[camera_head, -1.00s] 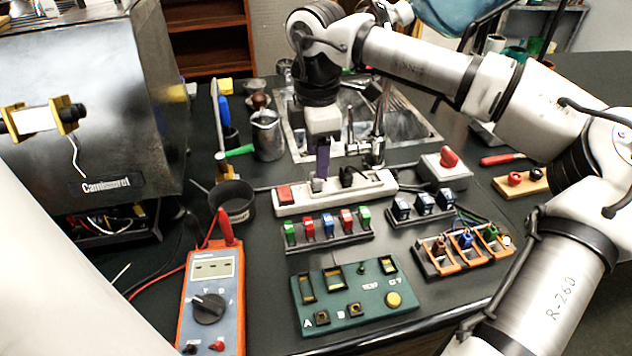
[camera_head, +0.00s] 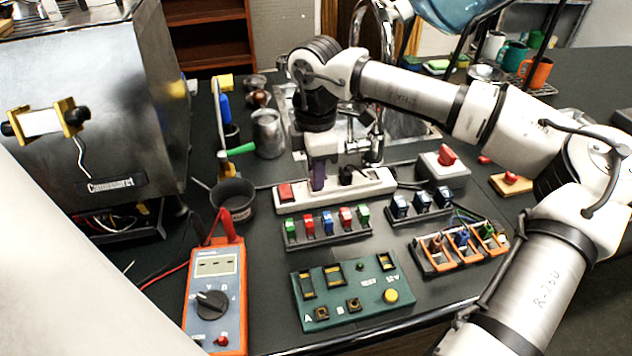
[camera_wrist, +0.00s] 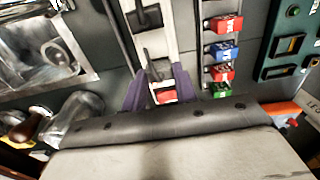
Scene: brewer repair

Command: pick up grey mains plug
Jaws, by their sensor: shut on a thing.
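My gripper (camera_head: 318,178) points down over the white power strip (camera_head: 376,187), its purple fingers at the strip's sockets. In the wrist view the two purple fingers of my gripper (camera_wrist: 159,83) are closed on either side of the grey mains plug (camera_wrist: 158,70). The plug is small and partly hidden by the fingers; in the head view they cover it. I cannot tell whether it is still seated in the strip. A black plug (camera_head: 347,175) sits in the strip just right of my gripper, and a red switch (camera_head: 286,193) is at its left end.
A white box with a red knob (camera_head: 446,157) is to the right. A metal jug (camera_head: 268,132) and dark pan (camera_head: 234,199) are to the left. A multimeter (camera_head: 215,290) and green panel (camera_head: 345,291) lie nearer.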

